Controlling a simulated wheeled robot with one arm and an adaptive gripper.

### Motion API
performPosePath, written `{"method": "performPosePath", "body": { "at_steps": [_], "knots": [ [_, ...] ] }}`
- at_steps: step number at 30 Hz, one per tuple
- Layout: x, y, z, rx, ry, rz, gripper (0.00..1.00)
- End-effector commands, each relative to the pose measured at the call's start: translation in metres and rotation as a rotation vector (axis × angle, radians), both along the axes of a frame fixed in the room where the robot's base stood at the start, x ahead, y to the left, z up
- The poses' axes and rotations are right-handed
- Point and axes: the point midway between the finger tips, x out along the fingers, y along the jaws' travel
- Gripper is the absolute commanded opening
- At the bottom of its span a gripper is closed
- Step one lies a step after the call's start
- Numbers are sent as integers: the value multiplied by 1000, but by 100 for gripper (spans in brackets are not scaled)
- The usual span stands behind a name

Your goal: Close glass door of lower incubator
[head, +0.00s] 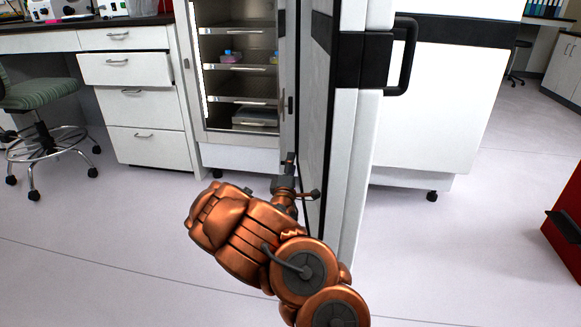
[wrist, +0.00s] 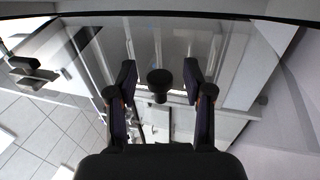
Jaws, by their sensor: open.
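The lower incubator (head: 238,135) stands open at upper centre in the head view, its shelves showing. A narrow upright panel (head: 291,60) at its right side, seen nearly edge-on with a small dark fitting, looks like the glass door. In the wrist view a clear pane (wrist: 225,45) with a dark border spans the upper part. My gripper (head: 290,160) is in front of the incubator's lower right corner, beside the open outer door (head: 352,170). In the wrist view my gripper (wrist: 160,85) is open, fingers apart. A dark round shape shows between them; I cannot tell if it is touched.
The thick outer door with its black handle (head: 405,57) stands open close to the right of my arm. White drawers (head: 148,110) and a green stool (head: 45,92) are to the left. A red cabinet (head: 566,215) is at far right. Floor between is clear.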

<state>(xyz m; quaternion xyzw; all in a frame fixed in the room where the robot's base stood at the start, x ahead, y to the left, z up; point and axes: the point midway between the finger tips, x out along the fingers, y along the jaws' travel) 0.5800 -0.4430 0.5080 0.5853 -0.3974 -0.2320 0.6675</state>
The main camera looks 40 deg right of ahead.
Motion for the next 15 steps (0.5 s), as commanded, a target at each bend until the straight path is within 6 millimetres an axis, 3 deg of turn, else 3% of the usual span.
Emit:
{"method": "performPosePath", "body": {
  "at_steps": [13,15],
  "knots": [
    [3,-4,2,-1,2,1,51],
    [3,-4,2,-1,2,1,46]
  ]
}}
